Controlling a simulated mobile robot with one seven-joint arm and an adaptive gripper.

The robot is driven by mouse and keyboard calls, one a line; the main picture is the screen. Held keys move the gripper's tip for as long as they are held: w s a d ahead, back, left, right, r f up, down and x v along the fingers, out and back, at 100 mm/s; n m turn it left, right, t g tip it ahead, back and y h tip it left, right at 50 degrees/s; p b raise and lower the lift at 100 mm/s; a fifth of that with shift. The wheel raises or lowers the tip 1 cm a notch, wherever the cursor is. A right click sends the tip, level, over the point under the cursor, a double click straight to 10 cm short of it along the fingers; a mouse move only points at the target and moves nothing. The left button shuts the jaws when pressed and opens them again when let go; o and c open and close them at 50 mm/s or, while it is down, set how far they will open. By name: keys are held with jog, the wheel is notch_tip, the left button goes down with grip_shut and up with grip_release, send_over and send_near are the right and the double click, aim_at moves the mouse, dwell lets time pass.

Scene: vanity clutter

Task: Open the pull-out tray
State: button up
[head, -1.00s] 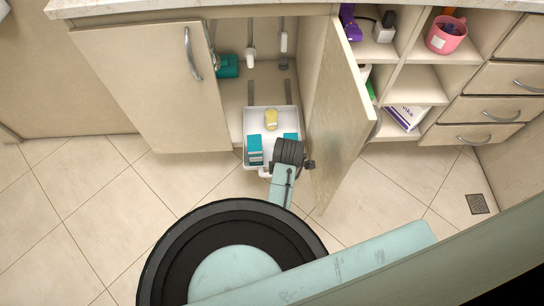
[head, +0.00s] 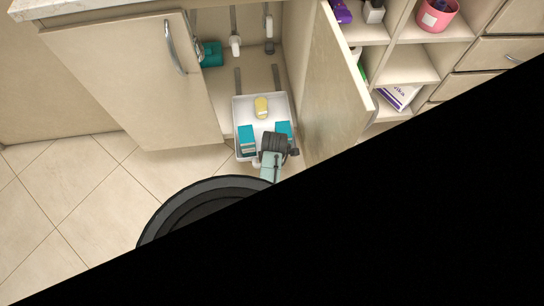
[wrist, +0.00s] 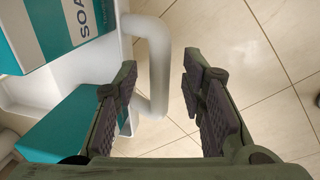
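The white pull-out tray (head: 236,134) stands partly out of the open cabinet under the counter. In the wrist view, a teal-and-white box lettered "SOA" (wrist: 75,22) is at the upper left, beside the white tray handle (wrist: 159,62). My gripper (wrist: 160,88) is open at the tray's front, its two fingers on either side of the handle in the picture, with gaps showing. Whether it touches the handle is not visible. In the head view, my wrist hides the tray's front right corner.
Cabinet doors stand open to the left (head: 130,80) and right (head: 335,95) of the tray. A teal container (head: 211,54) is inside the cabinet. Shelves at right hold a pink cup (head: 438,15). Bare tiled floor (head: 85,195) lies at left. Black covers the head view's lower right.

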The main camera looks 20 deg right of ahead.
jog(key=shift+w+f, duration=0.1)
jog(key=shift+f, duration=0.2)
jog(key=shift+c, duration=0.4)
grip_shut()
dwell(0.4)
